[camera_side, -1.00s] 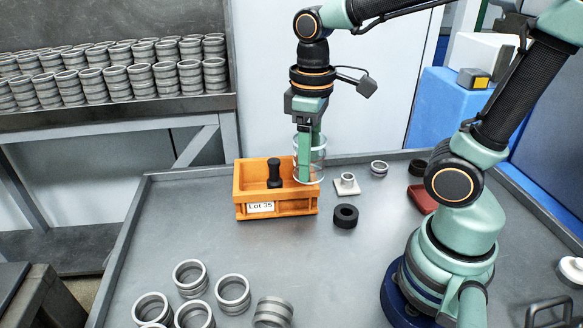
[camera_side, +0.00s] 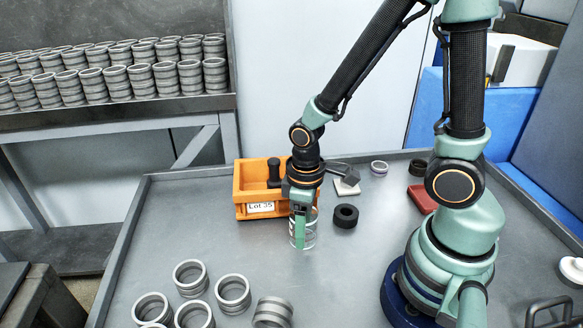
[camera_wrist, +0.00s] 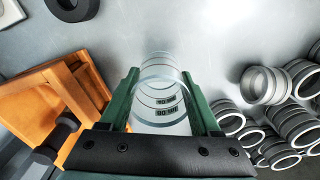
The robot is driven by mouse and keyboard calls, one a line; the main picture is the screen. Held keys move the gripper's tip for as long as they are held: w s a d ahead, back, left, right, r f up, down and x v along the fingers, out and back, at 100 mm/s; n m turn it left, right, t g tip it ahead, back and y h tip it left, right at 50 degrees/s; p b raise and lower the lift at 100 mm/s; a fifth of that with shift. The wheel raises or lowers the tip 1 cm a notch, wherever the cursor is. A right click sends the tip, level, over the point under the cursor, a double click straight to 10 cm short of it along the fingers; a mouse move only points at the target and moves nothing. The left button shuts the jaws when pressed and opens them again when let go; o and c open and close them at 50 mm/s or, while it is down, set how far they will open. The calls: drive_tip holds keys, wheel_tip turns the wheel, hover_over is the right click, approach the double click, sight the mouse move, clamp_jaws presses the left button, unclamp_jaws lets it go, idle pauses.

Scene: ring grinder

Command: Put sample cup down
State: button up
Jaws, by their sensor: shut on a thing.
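The sample cup (camera_side: 311,236) is a clear cylinder with dark printed marks, seen upright in the side view. My gripper (camera_side: 301,232) is shut on it, pointing down, to the right of and in front of the orange bin. In the wrist view the cup (camera_wrist: 160,88) sits between the two green fingers of my gripper (camera_wrist: 163,100), with its printed volume marks showing. The cup's base is at or just above the grey table (camera_side: 190,235); I cannot tell whether it touches.
An orange bin (camera_side: 262,210) labelled Lot 35 holds a black peg-like piece (camera_side: 274,175). A black ring (camera_side: 345,216) lies right of the cup. Several grey metal rings (camera_side: 233,291) lie at the front left. The table between them and the bin is clear.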

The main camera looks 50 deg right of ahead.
drive_tip(key=shift+f, duration=2.05)
drive_tip(key=shift+f, duration=0.1)
drive_tip(key=o, duration=1.3)
drive_tip(key=shift+o, duration=0.2)
drive_tip(key=w+d+r+m+t, duration=0.1)
drive_tip(key=r+m+t, duration=0.1)
drive_tip(key=r, duration=1)
drive_tip(key=w+d+r+m+t, duration=0.1)
drive_tip(key=d+r+m+t, duration=0.1)
drive_tip(key=r, duration=1)
drive_tip(key=shift+w+d+m+t, duration=0.15)
drive_tip(key=shift+d+m+t, duration=0.15)
drive_tip(key=shift+t, duration=0.5)
